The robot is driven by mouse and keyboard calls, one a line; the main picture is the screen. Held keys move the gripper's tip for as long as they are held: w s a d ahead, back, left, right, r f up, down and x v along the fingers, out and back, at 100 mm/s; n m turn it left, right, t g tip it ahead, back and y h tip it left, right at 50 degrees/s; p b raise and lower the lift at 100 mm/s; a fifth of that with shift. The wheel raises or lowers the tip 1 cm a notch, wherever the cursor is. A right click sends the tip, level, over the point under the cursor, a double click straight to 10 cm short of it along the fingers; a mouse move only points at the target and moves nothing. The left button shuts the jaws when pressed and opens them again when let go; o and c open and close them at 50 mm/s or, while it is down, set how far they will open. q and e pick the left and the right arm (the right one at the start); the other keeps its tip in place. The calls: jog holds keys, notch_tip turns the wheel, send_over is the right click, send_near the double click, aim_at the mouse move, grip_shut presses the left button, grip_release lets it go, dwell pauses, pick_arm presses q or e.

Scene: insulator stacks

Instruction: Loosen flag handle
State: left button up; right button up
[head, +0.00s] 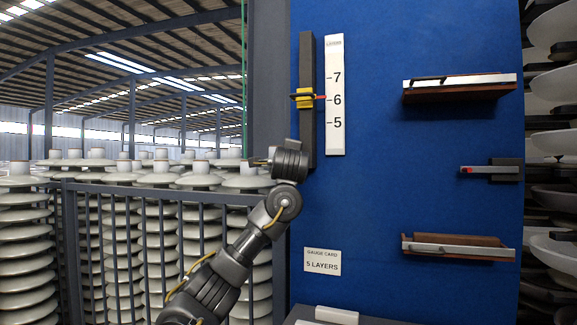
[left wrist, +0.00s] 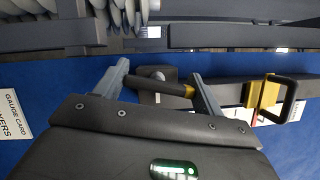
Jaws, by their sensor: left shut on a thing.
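A short dark handle with a yellow end (left wrist: 175,87), which I take to be the flag handle, lies between the two fingers of my left gripper (left wrist: 160,88) in the left wrist view. The fingers are shut on it at its ends. In the head view my left gripper (head: 263,163) is at the lower end of a dark vertical rail (head: 307,130), and the handle is hidden or too small to tell. A yellow slider (head: 304,98) with a red pointer sits higher on the rail, by the 6 mark. It also shows in the left wrist view (left wrist: 268,96). My right gripper is not in view.
A white scale (head: 335,110) marked 7, 6, 5 stands right of the rail on a blue panel (head: 385,190). A card (head: 322,262) reads "GAUGE CARD 5 LAYERS". Two wooden shelves (head: 458,94) and a small bracket are at right. Insulator stacks (head: 120,215) stand behind a fence.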

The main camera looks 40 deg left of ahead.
pick_arm(q)
jog(key=shift+f+n+g+b, duration=0.1)
jog(key=shift+n+g+b, duration=0.4)
jog(key=shift+n, duration=1.1)
jog(key=shift+h, duration=0.3)
jog(key=o, duration=1)
jog(key=b+v, duration=0.4)
jog(key=v, duration=0.6)
jog(key=shift+s+d+b, duration=0.25)
jog(key=shift+s+b, duration=0.05)
jog(key=shift+b, duration=0.05)
